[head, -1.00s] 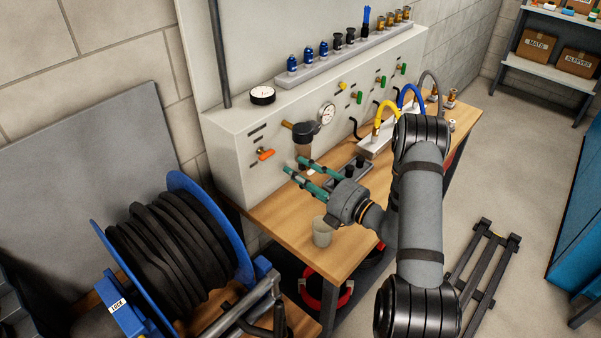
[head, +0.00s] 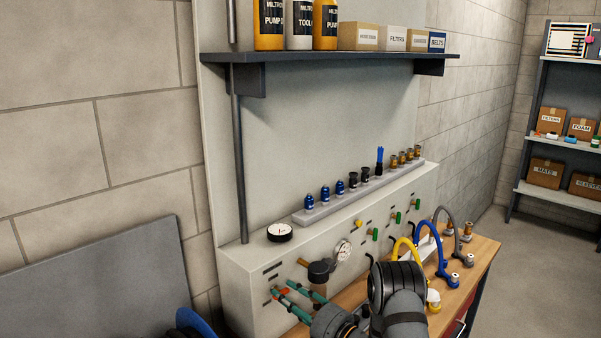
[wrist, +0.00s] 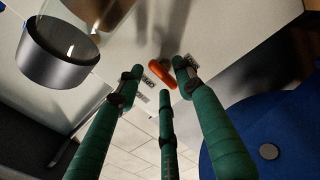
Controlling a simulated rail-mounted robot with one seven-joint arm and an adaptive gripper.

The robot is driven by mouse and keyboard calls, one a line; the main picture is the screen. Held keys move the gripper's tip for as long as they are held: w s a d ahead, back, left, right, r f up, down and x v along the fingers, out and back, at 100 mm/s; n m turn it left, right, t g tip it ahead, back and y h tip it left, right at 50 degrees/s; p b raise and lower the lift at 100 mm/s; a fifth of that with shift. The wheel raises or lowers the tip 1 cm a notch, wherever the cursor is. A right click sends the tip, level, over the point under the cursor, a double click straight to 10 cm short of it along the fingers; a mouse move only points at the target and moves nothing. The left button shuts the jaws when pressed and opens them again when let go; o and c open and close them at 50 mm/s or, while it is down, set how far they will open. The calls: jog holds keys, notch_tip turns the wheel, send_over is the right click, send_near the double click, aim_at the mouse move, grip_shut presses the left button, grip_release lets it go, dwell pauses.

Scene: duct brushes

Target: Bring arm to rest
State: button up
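My arm reaches in from the bottom of the head view, and its grey wrist sits low beside the panel. My gripper (head: 285,288) has long green fingers that point left, toward the lower left of the panel's front. In the wrist view the green fingers (wrist: 158,84) stand apart with nothing held between them. An orange lever handle (wrist: 163,74) on the panel shows beyond their tips; I cannot tell whether they touch it. In the head view the fingertips partly cover this lever.
The pale panel (head: 240,262) carries a gauge (head: 343,250), a filter bowl (head: 320,283) and green valves. A yellow hose (head: 403,246) and a blue hose (head: 432,236) arch right of my arm over the wooden bench (head: 480,256). A dark shelf (head: 330,58) hangs above. Floor at right is clear.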

jog(key=shift+x, duration=1.2)
jog(key=shift+s+d, duration=0.1)
